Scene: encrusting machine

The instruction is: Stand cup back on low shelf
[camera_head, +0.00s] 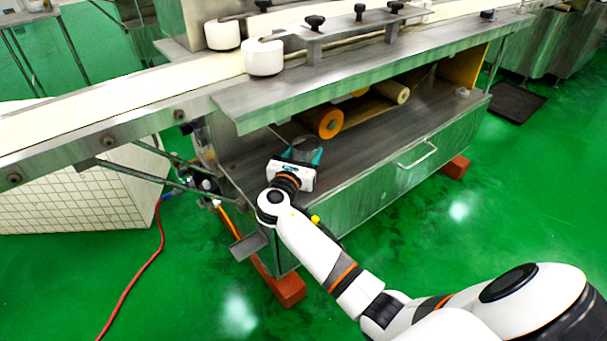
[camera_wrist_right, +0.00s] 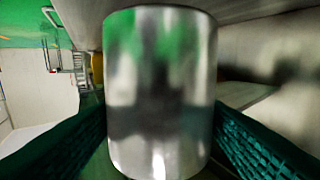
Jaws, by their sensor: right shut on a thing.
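A shiny metal cup (camera_wrist_right: 160,95) fills the middle of the right wrist view, between the two green ribbed fingers of my right gripper (camera_wrist_right: 160,135). The gripper is shut on it, and the cup's long side runs up and down in that view. In the head view my right gripper (camera_head: 303,156) reaches over the left part of the low shelf (camera_head: 370,150), under the conveyor. The cup (camera_head: 304,148) shows there only as a small grey patch between the teal fingers. I cannot tell whether its base touches the shelf. My left gripper is not in view.
An orange-ended roller (camera_head: 328,123) and a pale roller (camera_head: 395,93) lie at the back of the shelf. A metal ledge (camera_head: 370,72) overhangs it. A drawer front with a handle (camera_head: 417,155) is below. The shelf's right part is clear.

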